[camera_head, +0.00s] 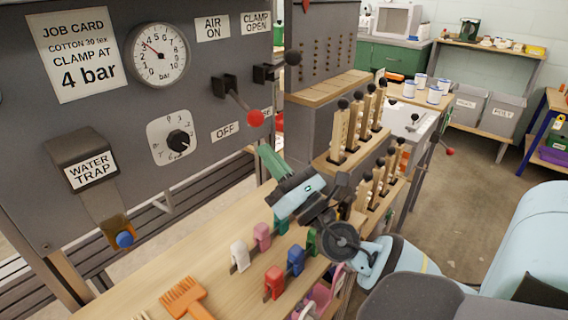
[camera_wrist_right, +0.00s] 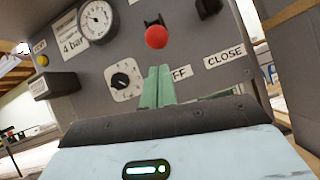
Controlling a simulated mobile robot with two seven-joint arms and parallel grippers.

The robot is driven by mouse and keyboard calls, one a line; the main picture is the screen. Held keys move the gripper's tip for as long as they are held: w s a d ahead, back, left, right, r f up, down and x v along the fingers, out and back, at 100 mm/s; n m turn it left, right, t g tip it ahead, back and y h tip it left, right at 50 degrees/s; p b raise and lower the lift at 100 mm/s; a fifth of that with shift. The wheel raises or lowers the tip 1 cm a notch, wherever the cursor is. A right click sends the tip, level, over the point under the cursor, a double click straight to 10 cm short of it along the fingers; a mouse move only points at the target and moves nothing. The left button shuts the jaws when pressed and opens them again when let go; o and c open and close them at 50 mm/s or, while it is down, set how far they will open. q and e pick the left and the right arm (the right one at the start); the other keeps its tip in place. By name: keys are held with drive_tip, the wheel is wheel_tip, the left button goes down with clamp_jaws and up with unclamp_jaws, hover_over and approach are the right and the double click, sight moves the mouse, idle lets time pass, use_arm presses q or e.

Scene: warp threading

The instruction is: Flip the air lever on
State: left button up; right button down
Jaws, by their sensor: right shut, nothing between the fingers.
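The air lever (camera_head: 238,100) is on the grey panel between the "AIR ON" label (camera_head: 212,28) and the "OFF" label (camera_head: 225,131). Its red ball (camera_head: 255,118) hangs low, nearer "OFF". My right gripper (camera_head: 264,150) has green fingers, shut and empty, just below the red ball. In the right wrist view the red ball (camera_wrist_right: 157,37) sits just above the shut fingertips (camera_wrist_right: 158,68), with a small gap showing between them. My left gripper is not in view.
A clamp lever with a black ball (camera_head: 292,58) is right of the air lever. A gauge (camera_head: 157,55), a dial (camera_head: 172,138) and a water trap (camera_head: 84,163) are on the panel.

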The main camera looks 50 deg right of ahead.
sight(240, 102)
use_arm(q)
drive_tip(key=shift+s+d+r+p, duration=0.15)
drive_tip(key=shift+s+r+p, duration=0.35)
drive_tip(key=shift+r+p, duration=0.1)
use_arm(e)
drive_tip(key=x, duration=0.4)
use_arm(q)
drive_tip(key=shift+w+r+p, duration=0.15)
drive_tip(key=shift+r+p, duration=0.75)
use_arm(e)
drive_tip(key=shift+s+r+g, duration=0.25)
drive_tip(key=shift+g, duration=0.05)
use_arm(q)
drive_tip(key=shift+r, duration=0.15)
use_arm(e)
drive_tip(key=shift+r, duration=0.1)
